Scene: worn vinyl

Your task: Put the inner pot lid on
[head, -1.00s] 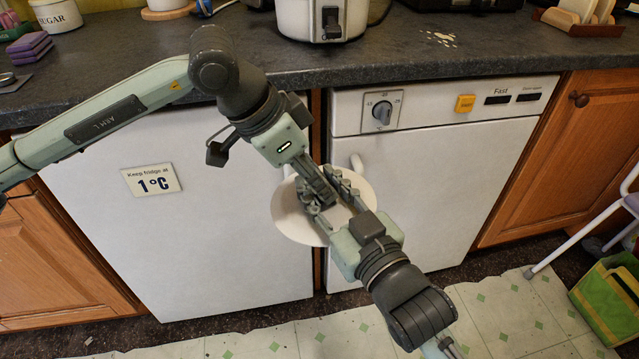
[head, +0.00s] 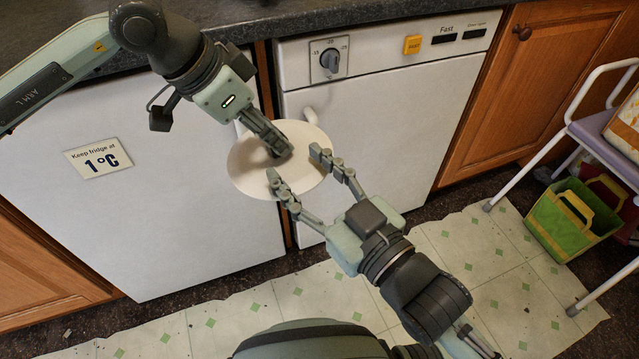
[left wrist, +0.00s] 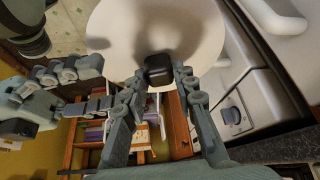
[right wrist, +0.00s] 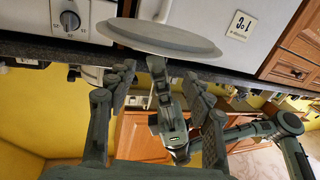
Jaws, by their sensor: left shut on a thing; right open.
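The lid (head: 248,168) is a pale round disc held in front of the white appliance doors. My left gripper (head: 277,146) is shut on its dark knob, which shows clearly between the fingers in the left wrist view (left wrist: 158,68). The right wrist view shows the lid (right wrist: 165,38) nearly edge-on, beyond the fingers. My right gripper (head: 294,166) is open and empty, its fingertips spread near the lid's lower right side in the head view. I cannot tell whether they touch the lid. The inner pot cannot be made out in the current frames.
The dark worktop (head: 270,18) runs above the white fridge door (head: 190,230) and the dial-fronted appliance (head: 400,115). A metal-legged stool (head: 590,130) and a green bag (head: 572,222) stand at right. The vinyl floor (head: 460,300) in front is mostly clear.

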